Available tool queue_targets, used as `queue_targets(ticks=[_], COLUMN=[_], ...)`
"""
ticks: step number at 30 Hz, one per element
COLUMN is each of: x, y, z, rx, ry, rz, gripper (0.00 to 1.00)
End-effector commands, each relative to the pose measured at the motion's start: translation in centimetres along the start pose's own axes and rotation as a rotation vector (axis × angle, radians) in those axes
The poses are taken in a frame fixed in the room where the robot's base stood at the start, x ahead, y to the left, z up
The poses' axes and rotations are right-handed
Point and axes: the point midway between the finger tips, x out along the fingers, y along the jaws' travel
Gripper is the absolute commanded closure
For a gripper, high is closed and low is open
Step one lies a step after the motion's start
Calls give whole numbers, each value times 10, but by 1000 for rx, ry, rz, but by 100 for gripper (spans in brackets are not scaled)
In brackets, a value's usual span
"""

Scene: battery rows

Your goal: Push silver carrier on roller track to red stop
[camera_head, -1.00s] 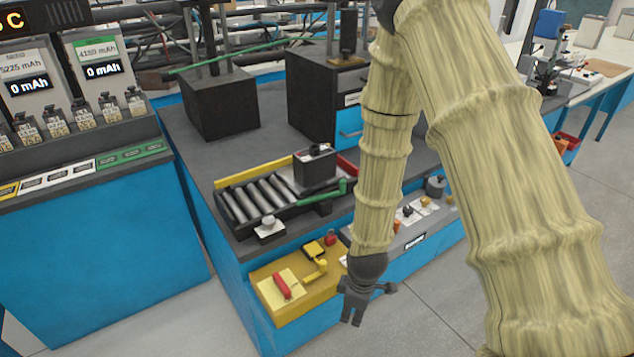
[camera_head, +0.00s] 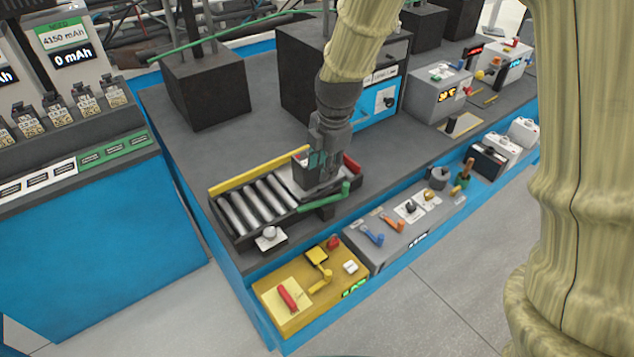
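The silver carrier (camera_head: 291,184) is at the right end of the roller track (camera_head: 235,222), with a dark block (camera_head: 305,172) on it. The red stop (camera_head: 352,164) shows at the right end of the track, just right of my gripper. My gripper (camera_head: 322,172) points down over the carrier, at the right side of the dark block. It covers part of the block and of the carrier. I cannot tell whether its fingers touch the block, or whether the carrier touches the red stop.
A yellow rail (camera_head: 255,173) runs behind the track. A green lever (camera_head: 326,199) lies along the front right. A white knob (camera_head: 269,236) stands in front. Large black boxes (camera_head: 208,92) stand behind. A yellow panel (camera_head: 283,300) and a grey panel (camera_head: 388,242) with switches are below the front edge.

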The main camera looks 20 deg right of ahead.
Motion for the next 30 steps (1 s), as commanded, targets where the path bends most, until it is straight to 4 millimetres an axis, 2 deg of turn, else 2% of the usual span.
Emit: queue_targets(ticks=[21,30], x=[75,97], y=[0,0], z=[-1,-1], rx=[2,1], ry=[1,1], rz=[-3,-1], gripper=[68,68])
